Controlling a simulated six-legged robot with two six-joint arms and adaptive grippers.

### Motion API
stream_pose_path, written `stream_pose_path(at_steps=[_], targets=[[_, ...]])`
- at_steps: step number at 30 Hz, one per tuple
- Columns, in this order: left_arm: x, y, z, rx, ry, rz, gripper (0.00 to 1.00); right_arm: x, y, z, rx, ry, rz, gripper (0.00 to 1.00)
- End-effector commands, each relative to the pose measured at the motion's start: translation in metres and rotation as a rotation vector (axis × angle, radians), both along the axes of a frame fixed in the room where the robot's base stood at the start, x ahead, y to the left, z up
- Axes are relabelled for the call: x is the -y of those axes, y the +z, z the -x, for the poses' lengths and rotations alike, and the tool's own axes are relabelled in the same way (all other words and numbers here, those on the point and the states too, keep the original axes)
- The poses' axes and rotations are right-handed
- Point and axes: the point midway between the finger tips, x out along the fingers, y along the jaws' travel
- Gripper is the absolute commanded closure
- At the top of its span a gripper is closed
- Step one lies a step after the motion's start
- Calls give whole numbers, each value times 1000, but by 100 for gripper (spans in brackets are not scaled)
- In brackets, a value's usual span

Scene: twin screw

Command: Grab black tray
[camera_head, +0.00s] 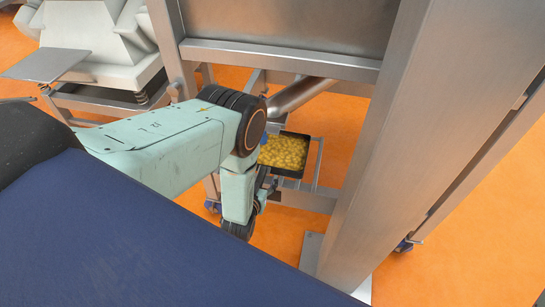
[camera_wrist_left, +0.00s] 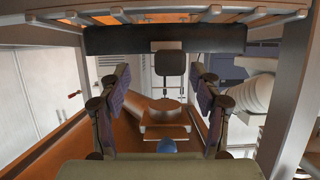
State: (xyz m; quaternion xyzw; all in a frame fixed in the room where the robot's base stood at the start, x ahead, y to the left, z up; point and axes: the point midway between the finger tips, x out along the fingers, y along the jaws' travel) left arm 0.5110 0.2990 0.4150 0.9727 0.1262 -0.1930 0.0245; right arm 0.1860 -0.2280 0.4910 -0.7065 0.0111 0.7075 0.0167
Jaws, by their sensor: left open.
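The black tray (camera_head: 305,160), filled with yellow pieces, sits low inside the metal frame in the head view, just right of my left wrist. Its left part is hidden behind my arm. My left gripper (camera_head: 264,186) is beside the tray's near left side, mostly hidden by its own wrist. In the left wrist view, the gripper (camera_wrist_left: 160,82) has its two fingers spread wide with nothing held between them. A dark band (camera_wrist_left: 120,39) across the top, beyond the fingers, looks like the tray's side. My right gripper is not in view.
A thick steel post (camera_head: 400,160) stands right of the tray. A steel panel (camera_head: 290,25) and a slanted pipe (camera_head: 298,95) are above it. Frame bars and wheeled feet surround it. A pale machine (camera_head: 100,40) stands at the back left. Orange floor (camera_head: 345,120) is open behind.

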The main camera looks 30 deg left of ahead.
Motion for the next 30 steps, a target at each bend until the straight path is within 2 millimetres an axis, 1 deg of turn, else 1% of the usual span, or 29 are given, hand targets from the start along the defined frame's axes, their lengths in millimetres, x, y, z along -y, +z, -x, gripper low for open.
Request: stream_pose_path(at_steps=[8,13,16,23,30], targets=[[-15,-17,-26,2,0,-1,36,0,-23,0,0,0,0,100],[-17,-23,-44,0,-2,0,36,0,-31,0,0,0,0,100],[-17,-23,-49,0,-3,0,36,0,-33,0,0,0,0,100],[-15,-22,-50,-2,-4,0,36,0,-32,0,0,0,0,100],[-15,-23,-50,-2,-4,0,56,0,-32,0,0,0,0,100]])
